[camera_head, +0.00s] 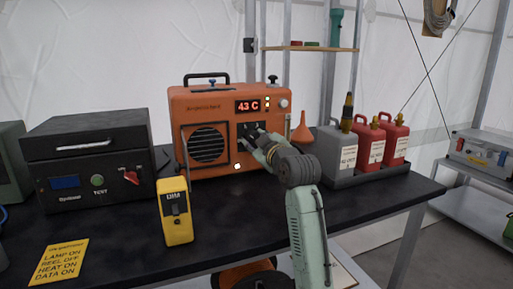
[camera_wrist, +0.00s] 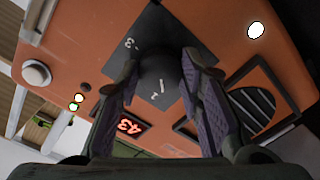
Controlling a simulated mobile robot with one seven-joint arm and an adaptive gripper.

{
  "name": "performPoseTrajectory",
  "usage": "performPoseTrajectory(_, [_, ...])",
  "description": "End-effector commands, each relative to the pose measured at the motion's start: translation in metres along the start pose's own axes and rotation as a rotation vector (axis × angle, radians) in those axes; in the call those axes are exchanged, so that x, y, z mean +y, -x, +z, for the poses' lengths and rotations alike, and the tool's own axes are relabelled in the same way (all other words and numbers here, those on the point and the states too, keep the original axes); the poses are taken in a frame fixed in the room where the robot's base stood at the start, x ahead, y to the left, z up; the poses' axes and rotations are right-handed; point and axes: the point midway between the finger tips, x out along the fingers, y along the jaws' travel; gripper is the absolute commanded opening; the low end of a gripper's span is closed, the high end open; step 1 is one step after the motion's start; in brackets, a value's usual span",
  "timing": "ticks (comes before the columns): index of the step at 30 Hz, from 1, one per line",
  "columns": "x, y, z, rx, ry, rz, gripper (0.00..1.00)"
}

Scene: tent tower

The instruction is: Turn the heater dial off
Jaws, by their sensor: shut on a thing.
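The orange heater (camera_head: 210,107) stands at the back of the black bench, its display (camera_head: 248,106) reading 43 C. My gripper (camera_head: 252,137) reaches its front, right of the round grille, and mostly hides the dial there. In the wrist view the dark dial (camera_wrist: 160,88) sits on a black square plate (camera_wrist: 150,28) with a "3" mark; a light mark shows on the dial. My gripper's fingers (camera_wrist: 160,72) lie on either side of the dial and are shut on it. The display also shows in the wrist view (camera_wrist: 125,125).
A yellow handheld meter (camera_head: 174,212) stands on the bench left of my arm. A black box with a red knob (camera_head: 92,175) is farther left. A grey can (camera_head: 337,152), red cans (camera_head: 368,145) and an orange funnel (camera_head: 302,129) stand right of the heater.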

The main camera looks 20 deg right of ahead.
Motion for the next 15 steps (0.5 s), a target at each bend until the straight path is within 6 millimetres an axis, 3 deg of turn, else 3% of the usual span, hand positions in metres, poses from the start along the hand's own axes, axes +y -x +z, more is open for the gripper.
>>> performPoseTrajectory(15, [-0.0006,-0.0001,0.0007,-0.012,0.471,0.011,0.06])
